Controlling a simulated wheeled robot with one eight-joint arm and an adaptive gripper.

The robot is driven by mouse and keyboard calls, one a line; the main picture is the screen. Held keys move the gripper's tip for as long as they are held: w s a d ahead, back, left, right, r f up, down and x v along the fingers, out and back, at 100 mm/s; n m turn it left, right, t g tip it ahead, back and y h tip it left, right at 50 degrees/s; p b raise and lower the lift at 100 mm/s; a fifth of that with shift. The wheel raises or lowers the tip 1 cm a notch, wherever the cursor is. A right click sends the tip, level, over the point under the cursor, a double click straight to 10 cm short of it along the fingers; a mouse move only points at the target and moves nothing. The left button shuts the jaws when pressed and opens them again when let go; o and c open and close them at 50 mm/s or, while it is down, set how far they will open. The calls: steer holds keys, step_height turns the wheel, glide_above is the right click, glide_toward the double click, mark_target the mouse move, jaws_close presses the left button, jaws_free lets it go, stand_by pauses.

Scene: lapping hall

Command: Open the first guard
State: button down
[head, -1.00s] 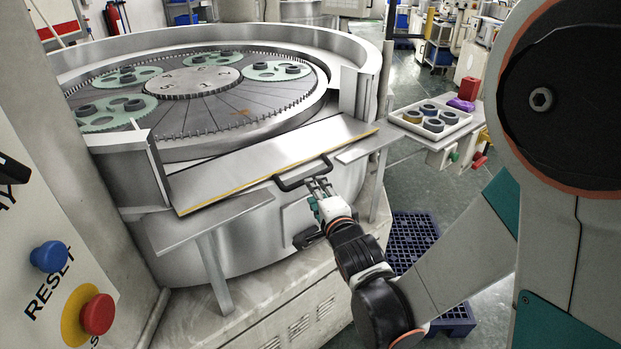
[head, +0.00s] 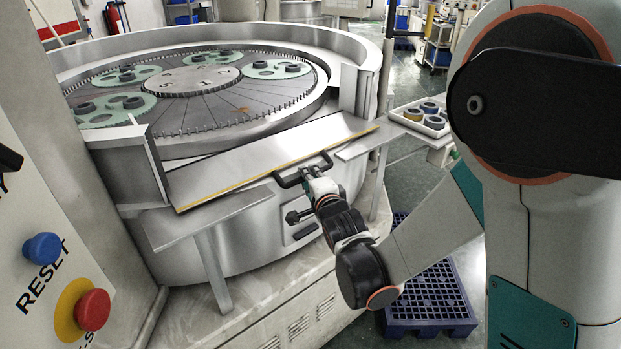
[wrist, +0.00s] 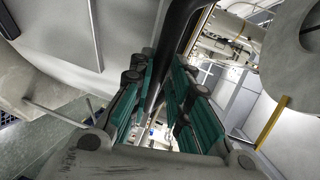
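The guard (head: 265,162) is a flat grey metal panel with a yellow line along its near edge. It lies nearly flat, tilted outward, across the gap in the round machine's rim. Its black bar handle (head: 289,183) sticks out from the near edge. My gripper (head: 308,177) is at the right part of this handle. In the wrist view, the teal fingers of my gripper (wrist: 160,95) lie on both sides of the dark handle bar (wrist: 172,50) and appear shut on it. The fingertips are partly hidden in the head view.
Grey side ledges (head: 205,219) flank the guard. A control panel with a blue reset button (head: 42,248) and a red button (head: 92,309) stands at the near left. A blue pallet (head: 430,300) lies on the floor at right. A tray (head: 412,122) of rings stands beyond.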

steer(key=shift+s+d+f, duration=0.1)
steer(key=shift+s+f, duration=0.05)
steer(key=shift+f, duration=0.1)
steer(key=shift+r, duration=0.1)
steer(key=r+p, duration=0.2)
steer(key=r+g+p, duration=0.1)
steer(key=r+p, duration=0.1)
steer(key=r+g+h+p, duration=0.1)
steer(key=r+p, duration=0.2)
steer(key=shift+w+a+r+n, duration=0.1)
steer(key=shift+w+a+n, duration=0.2)
steer(key=shift+n, duration=0.1)
steer(key=c, duration=1.6)
jaws_free()
